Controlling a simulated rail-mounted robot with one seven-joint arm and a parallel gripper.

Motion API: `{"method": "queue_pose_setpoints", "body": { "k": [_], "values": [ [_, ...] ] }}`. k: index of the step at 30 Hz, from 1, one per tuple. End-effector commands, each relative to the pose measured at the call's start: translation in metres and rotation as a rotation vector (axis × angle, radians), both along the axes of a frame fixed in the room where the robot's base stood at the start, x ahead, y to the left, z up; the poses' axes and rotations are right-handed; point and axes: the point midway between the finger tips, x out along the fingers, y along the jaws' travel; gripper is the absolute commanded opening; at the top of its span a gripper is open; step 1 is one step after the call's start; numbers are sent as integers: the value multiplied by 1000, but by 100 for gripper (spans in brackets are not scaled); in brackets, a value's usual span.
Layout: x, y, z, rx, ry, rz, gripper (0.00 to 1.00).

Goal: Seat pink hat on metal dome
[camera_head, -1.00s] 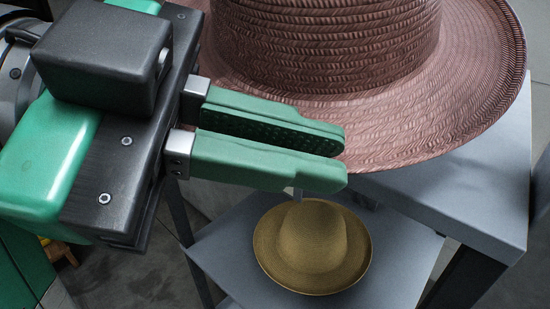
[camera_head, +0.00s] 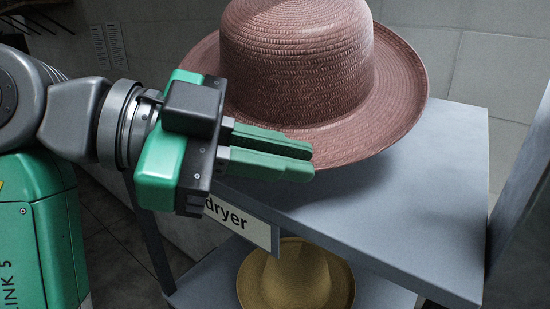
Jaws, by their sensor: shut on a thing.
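The pink hat (camera_head: 300,60) is a woven, dusty-pink hat with a tall crown and wide brim, upright over the grey top shelf at upper centre. My gripper (camera_head: 312,160) comes in from the left with its green fingers at the hat's near brim edge. It is shut on the brim, though the fingers hide the grip itself. Whether the brim touches the shelf or hangs just above it I cannot tell. No metal dome shows in this view.
The grey top shelf (camera_head: 430,200) is bare in front and to the right of the hat. A label reading "dryer" (camera_head: 240,222) hangs on its front edge. A tan hat (camera_head: 297,275) sits on the lower shelf. A tiled wall stands behind; a dark panel (camera_head: 520,220) is at right.

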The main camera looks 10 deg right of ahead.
Motion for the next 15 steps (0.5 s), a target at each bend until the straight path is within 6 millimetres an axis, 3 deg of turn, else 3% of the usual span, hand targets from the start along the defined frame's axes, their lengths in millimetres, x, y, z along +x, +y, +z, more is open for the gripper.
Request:
{"method": "queue_pose_setpoints", "body": {
  "k": [15],
  "values": [
    [47, -13, 3, 0, 0, -1, 0]
  ]
}}
